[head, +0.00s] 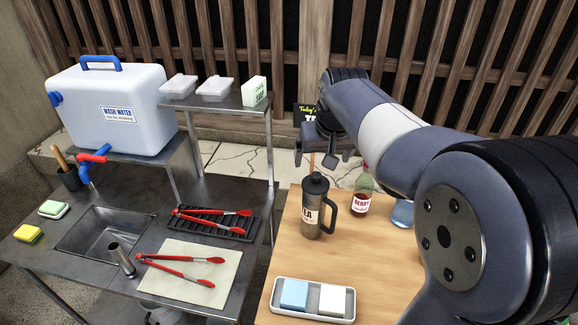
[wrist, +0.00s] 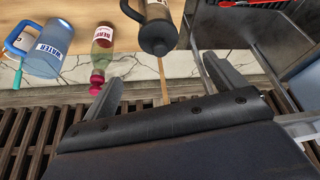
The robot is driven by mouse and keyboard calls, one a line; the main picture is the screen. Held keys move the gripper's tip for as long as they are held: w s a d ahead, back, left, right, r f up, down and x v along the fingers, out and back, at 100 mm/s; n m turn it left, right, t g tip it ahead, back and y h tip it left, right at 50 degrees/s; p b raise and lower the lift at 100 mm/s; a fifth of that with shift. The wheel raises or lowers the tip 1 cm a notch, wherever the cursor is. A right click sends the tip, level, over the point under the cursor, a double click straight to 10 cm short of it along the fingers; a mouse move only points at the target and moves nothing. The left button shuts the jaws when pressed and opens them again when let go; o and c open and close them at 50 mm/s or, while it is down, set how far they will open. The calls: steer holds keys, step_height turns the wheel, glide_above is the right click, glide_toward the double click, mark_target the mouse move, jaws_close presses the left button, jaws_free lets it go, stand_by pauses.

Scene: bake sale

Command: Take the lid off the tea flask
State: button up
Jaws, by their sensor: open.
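The tea flask (head: 311,218) stands upright on the wooden table, with a dark handle on its right and a label reading TEA. Its dark lid (head: 316,183) sits on top. My gripper (head: 323,160) is open and empty, above and just behind the lid in the head view. In the wrist view the flask (wrist: 158,12) hangs upside down at the top, its lid (wrist: 158,38) beyond my open fingers (wrist: 165,80) and apart from them.
A red-capped berry bottle (head: 361,196) stands right of the flask, and a blue water jug (wrist: 48,50) is beyond it. A tray with two sponges (head: 312,316) lies at the front. A steel sink counter (head: 150,215) with tongs is left.

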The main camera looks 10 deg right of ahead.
mark_target(317, 174)
steer(key=x, duration=0.5)
steer(key=shift+w+p+x, duration=0.15)
steer(key=shift+p+x, duration=0.35)
steer(key=shift+x, duration=0.9)
steer(key=shift+w+p+x, duration=0.2)
steer(key=shift+p+x, duration=0.25)
steer(key=shift+x, duration=0.9)
steer(key=shift+r, duration=0.15)
steer(key=c, duration=1.1)
